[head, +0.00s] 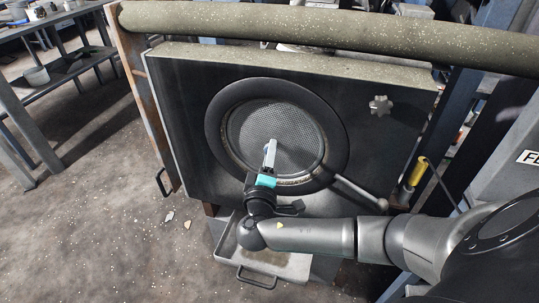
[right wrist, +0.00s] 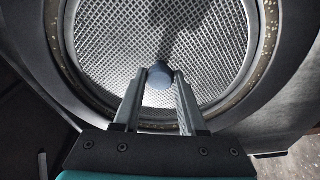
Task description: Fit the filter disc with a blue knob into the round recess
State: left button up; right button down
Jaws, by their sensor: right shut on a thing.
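The filter disc (head: 285,122) is a round grey mesh plate within the round recess (head: 337,140), a thick dark ring on a dark upright panel. The disc fills most of the right wrist view (right wrist: 110,45). My right gripper (head: 270,146) reaches up to the lower middle of the disc. In the right wrist view its fingers (right wrist: 161,72) are shut on the blue knob (right wrist: 160,80). A speckled rim shows between disc and ring at the lower right; I cannot tell whether the disc is fully seated. My left gripper is not in view.
A lever handle (head: 357,193) sticks out at the ring's lower right. A star-shaped knob (head: 380,105) sits on the panel's upper right. A speckled bar (head: 300,27) runs above the panel. A metal tray (head: 290,265) lies below. The floor at left is mostly open.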

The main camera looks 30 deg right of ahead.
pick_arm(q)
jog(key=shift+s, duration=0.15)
pick_arm(e)
jog(key=shift+w+d+r, duration=0.1)
jog(key=shift+r, duration=0.05)
jog(key=shift+c, duration=1.9)
grip_release()
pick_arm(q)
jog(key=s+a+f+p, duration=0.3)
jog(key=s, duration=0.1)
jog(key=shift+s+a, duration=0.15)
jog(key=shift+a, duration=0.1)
pick_arm(e)
jog(key=v, duration=1.5)
jog(key=shift+f, duration=0.2)
jog(key=shift+f, duration=0.1)
